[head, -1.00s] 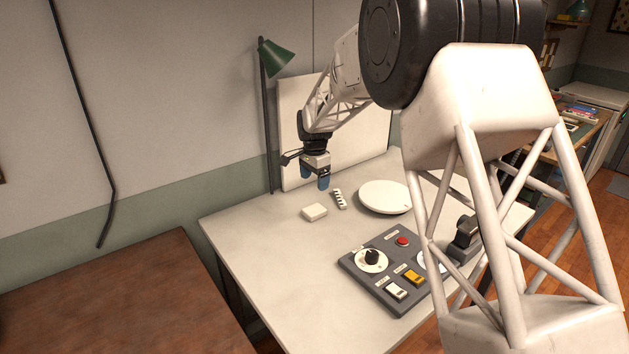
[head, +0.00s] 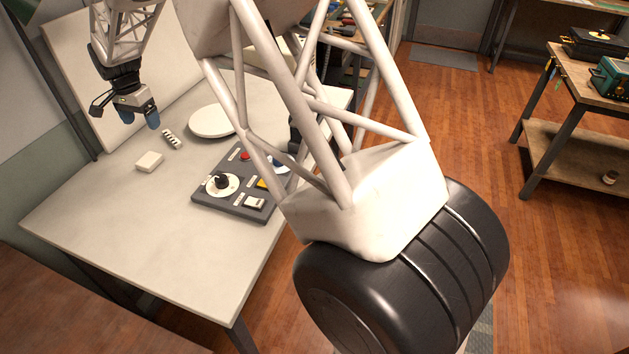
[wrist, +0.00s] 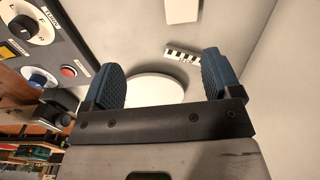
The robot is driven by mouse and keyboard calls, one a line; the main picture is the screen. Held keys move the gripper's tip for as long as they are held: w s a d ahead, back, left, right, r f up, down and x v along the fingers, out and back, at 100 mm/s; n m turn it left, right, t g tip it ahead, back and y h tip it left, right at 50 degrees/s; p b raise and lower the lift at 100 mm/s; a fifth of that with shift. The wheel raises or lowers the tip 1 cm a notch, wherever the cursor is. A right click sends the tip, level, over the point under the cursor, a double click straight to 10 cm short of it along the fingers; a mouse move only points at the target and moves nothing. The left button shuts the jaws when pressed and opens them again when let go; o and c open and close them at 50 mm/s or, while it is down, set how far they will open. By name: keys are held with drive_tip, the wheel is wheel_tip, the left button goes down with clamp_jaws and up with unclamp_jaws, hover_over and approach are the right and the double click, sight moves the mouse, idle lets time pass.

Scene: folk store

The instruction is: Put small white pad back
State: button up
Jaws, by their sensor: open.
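The small white pad (head: 149,161) lies flat on the white table (head: 110,250), toward its back left. It also shows at the top edge of the wrist view (wrist: 182,10). My gripper (head: 140,116) is above the table's back part, close to the upright white board. Its blue fingers are apart and empty; in the wrist view (wrist: 160,82) a round white plate and the tabletop show between and beyond them. The pad is beyond the fingertips and not touched.
A small black-and-white strip (head: 172,139) and a round white plate (head: 212,121) lie near the pad. A dark control panel (head: 210,203) with a knob and buttons is in front. A white board (head: 75,95) stands at the back. The table's front left is clear.

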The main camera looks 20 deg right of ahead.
drive_tip(key=s+d+r+n, duration=0.1)
drive_tip(key=s+d+r, duration=0.45)
drive_tip(key=s, duration=0.25)
drive_tip(key=s+d+r+n+t, duration=0.1)
drive_tip(key=s+d+r+n, duration=0.1)
drive_tip(key=s+d+r, duration=0.4)
drive_tip(key=s+d+r+n, duration=0.1)
drive_tip(key=s+d+r, duration=0.1)
drive_tip(key=s+d, duration=0.65)
drive_tip(key=s+d+f+n, duration=0.1)
drive_tip(key=s+d, duration=0.2)
drive_tip(key=s, duration=0.7)
drive_tip(key=s+d+f+n+t, duration=0.1)
drive_tip(key=s+d, duration=0.1)
drive_tip(key=s, duration=0.8)
drive_tip(key=s+d+f+n, duration=0.1)
drive_tip(key=s+d+n, duration=0.1)
drive_tip(key=s, duration=0.8)
drive_tip(key=shift+d+f, duration=0.2)
drive_tip(key=shift+d, duration=0.6)
